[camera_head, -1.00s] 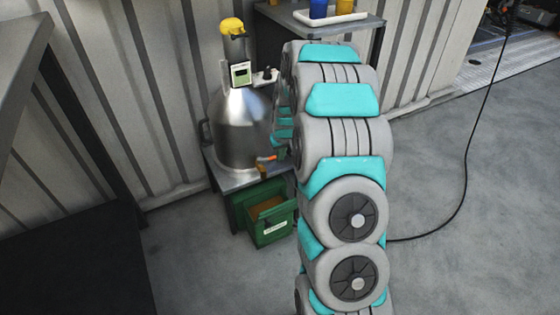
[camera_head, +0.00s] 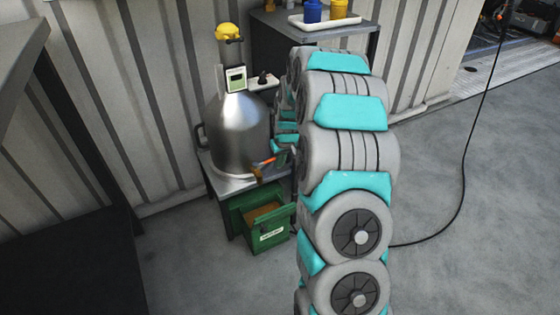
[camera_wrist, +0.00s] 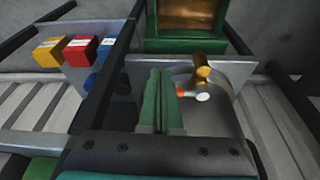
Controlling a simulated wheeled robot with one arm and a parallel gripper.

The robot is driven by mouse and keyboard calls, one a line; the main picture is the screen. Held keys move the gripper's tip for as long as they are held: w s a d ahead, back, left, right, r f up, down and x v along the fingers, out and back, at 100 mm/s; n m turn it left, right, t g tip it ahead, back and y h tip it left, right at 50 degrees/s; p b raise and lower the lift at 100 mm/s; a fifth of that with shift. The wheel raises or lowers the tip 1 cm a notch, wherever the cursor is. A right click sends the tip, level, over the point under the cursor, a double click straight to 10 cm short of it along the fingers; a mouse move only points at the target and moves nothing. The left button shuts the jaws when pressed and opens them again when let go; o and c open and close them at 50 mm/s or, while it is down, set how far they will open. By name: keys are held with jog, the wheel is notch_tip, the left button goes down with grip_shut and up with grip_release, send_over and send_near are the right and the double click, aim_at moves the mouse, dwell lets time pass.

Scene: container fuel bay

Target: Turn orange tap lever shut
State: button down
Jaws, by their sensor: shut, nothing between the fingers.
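The silver tank (camera_head: 238,135) stands on a low grey stand (camera_head: 225,184) by the wall. At its lower front sits a brass tap (camera_head: 257,174) with an orange lever (camera_head: 266,161); the lever points right, toward my arm. In the wrist view the brass tap (camera_wrist: 203,76) and a bit of orange lever (camera_wrist: 182,92) show just right of my gripper (camera_wrist: 160,75). My gripper's green fingers are shut with nothing between them. They partly hide the lever there, and I cannot tell whether they touch it. In the head view my arm hides most of the gripper.
A green bin (camera_head: 270,236) sits below the tap. A side table (camera_head: 365,32) behind holds a white tray (camera_head: 325,22) with blue and yellow containers. The wrist view shows yellow (camera_wrist: 50,52) and red (camera_wrist: 80,50) boxes at left. A black cable (camera_head: 465,170) lies right; open floor surrounds it.

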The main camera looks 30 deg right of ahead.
jog(key=s+v, duration=0.1)
jog(key=v, duration=0.9)
jog(key=s+a+r, duration=0.3)
jog(key=s+a, duration=0.3)
jog(key=s+a+r+g, duration=0.1)
jog(key=s+a, duration=0.3)
jog(key=s, duration=0.7)
jog(key=s+a+r+g, duration=0.1)
jog(key=s+a, duration=0.3)
jog(key=s, duration=0.7)
jog(key=s+a+r+g, duration=0.1)
jog(key=s+a+g, duration=0.2)
jog(key=s, duration=0.8)
jog(key=shift+s+a+r+n+b, duration=0.3)
jog(key=shift+a+n, duration=0.1)
jog(key=shift+a, duration=0.1)
jog(key=shift+f, duration=0.1)
